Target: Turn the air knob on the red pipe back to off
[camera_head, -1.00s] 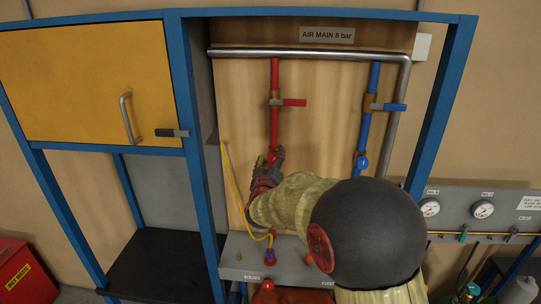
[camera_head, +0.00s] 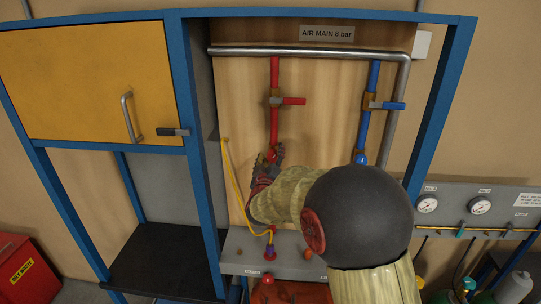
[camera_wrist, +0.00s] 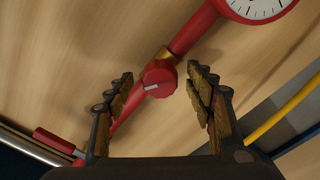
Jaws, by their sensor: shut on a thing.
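The red pipe (camera_head: 275,75) runs down the wooden panel from the grey main. Its red air knob (camera_wrist: 158,78), with a white pointer mark, shows between the two fingers in the wrist view. The pointer lies nearly level, tilted slightly. My gripper (camera_wrist: 163,80) is shut on the knob, with a finger on each side; the exact contact of the pads is hard to see. In the head view my gripper (camera_head: 273,157) is at the pipe's lower part, and my arm hides what lies below.
A red lever valve (camera_head: 292,101) sits higher on the red pipe. A blue pipe (camera_head: 364,130) with a blue lever stands to the right. A gauge (camera_wrist: 255,6) is close by in the wrist view. A yellow hose (camera_head: 232,185) hangs left of my gripper.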

